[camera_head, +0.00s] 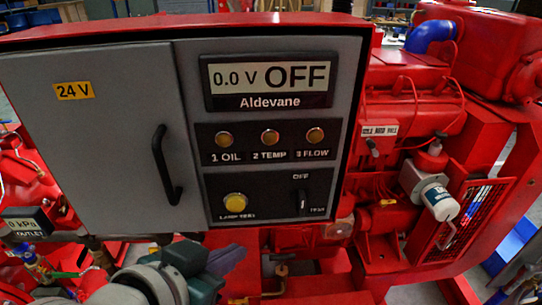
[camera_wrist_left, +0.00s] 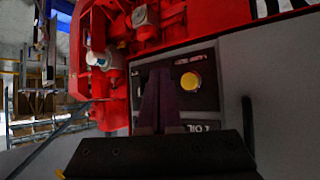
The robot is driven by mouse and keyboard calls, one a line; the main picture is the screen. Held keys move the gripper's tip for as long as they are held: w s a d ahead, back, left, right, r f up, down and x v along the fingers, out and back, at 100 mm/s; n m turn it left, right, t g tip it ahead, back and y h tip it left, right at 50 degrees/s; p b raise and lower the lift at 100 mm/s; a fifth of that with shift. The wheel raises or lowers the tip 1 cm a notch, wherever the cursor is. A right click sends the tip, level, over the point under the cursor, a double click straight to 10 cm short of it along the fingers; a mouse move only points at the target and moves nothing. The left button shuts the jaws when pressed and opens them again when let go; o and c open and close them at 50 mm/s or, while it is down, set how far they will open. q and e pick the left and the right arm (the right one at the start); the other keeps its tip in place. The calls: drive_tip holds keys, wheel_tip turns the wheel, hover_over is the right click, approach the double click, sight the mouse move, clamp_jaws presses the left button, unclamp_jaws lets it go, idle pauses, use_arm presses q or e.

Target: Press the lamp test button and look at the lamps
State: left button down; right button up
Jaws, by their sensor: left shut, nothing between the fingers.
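The yellow lamp test button (camera_head: 235,202) sits at the lower left of the black panel on the control box, with its label below it. It also shows in the left wrist view (camera_wrist_left: 190,81). Above it are three dull amber lamps: 1 OIL (camera_head: 224,139), 2 TEMP (camera_head: 270,136) and 3 FLOW (camera_head: 315,135). None looks brightly lit. My left gripper (camera_head: 232,255) is below the button in the head view. In the left wrist view its dark fingers (camera_wrist_left: 159,95) are shut and empty, to the left of the button and apart from it in the picture. My right gripper is not in view.
The display (camera_head: 268,82) reads 0.0 V OFF. A rotary switch (camera_head: 302,201) is right of the button. The grey door (camera_head: 100,135) has a protruding black handle (camera_head: 167,165). A red engine with pipes and a white filter (camera_head: 439,200) stands to the right.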

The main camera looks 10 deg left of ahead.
sight(243, 210)
use_arm(q)
drive_tip(key=shift+w+a+b, duration=0.3)
drive_tip(key=shift+w, duration=0.65)
drive_tip(key=shift+w+a+b, duration=0.25)
drive_tip(key=shift+w+b, duration=0.1)
drive_tip(key=shift+w, duration=0.55)
drive_tip(key=shift+w+a+b, duration=0.3)
drive_tip(key=shift+w, duration=0.65)
drive_tip(key=shift+w, duration=0.15)
drive_tip(key=shift+w+a, duration=0.1)
drive_tip(key=shift+w, duration=0.15)
drive_tip(key=shift+w+a, duration=0.1)
drive_tip(key=shift+w, duration=0.3)
idle(0.4)
drive_tip(key=shift+s, duration=0.1)
drive_tip(key=shift+s+d+p, duration=0.25)
drive_tip(key=shift+s+p, duration=0.3)
drive_tip(key=shift+s, duration=0.15)
